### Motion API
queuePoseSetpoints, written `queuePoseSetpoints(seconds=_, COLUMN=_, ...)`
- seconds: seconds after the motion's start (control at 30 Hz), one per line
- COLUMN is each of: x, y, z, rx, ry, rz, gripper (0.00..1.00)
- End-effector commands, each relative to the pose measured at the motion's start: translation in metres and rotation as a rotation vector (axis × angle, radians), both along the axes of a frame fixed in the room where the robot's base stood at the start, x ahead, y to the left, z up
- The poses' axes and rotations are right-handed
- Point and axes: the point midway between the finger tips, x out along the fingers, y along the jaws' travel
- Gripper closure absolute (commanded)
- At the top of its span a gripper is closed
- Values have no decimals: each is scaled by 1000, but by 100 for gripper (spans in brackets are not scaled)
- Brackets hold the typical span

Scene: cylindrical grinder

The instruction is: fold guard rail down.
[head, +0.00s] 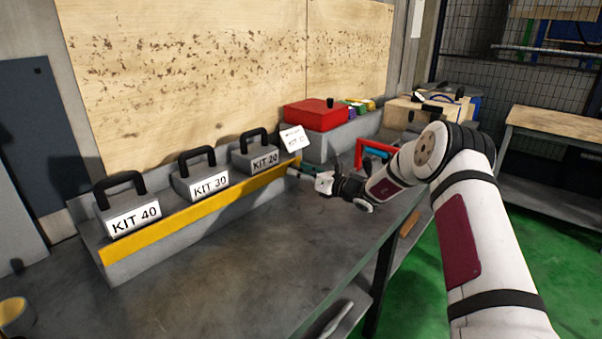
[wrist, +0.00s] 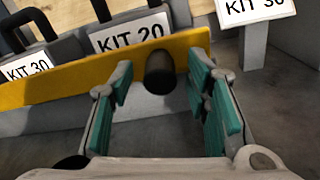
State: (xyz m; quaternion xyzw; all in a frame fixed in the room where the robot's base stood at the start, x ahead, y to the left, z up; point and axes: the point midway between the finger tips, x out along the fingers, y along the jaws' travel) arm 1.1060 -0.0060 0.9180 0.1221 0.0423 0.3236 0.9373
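The yellow guard rail (head: 205,206) runs along the front of the grey kit shelf and stands upright before the kit cases. In the wrist view the rail (wrist: 60,88) crosses the picture, with a black round knob (wrist: 160,72) sticking out from it near its right end. My gripper (head: 301,170) is at the rail's right end. In the wrist view my gripper (wrist: 162,88) is open, its teal-padded fingers on either side of the knob with gaps to both. The knob is not clearly visible in the head view.
Grey cases marked KIT 40 (head: 131,207), KIT 30 (head: 203,177) and KIT 20 (head: 260,153) sit behind the rail. A red box (head: 317,114) stands beyond my gripper. A red and blue object (head: 374,150) is beside my arm. The grey bench front (head: 260,285) is mostly clear.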

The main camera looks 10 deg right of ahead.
Motion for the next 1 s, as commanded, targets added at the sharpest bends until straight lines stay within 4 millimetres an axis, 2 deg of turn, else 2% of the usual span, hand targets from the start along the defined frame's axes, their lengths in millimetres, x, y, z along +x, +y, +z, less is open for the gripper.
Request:
queuePoseSetpoints(seconds=0.03, x=0, y=0, z=0, rx=0, ry=0, rz=0, gripper=69)
queuePoseSetpoints(seconds=0.17, x=0, y=0, z=0, rx=0, ry=0, rz=0, gripper=99)
queuePoseSetpoints(seconds=0.2, x=0, y=0, z=0, rx=0, ry=0, rz=0, gripper=100)
queuePoseSetpoints(seconds=0.53, x=-1, y=-2, z=-10, rx=59, ry=-74, rz=1, gripper=100)
queuePoseSetpoints(seconds=0.93, x=-2, y=-1, z=-8, rx=80, ry=-110, rz=0, gripper=100)
queuePoseSetpoints(seconds=0.97, x=-2, y=-1, z=-8, rx=80, ry=-110, rz=0, gripper=72)
queuePoseSetpoints(seconds=1.0, x=-2, y=-1, z=-8, rx=80, ry=-110, rz=0, gripper=62)
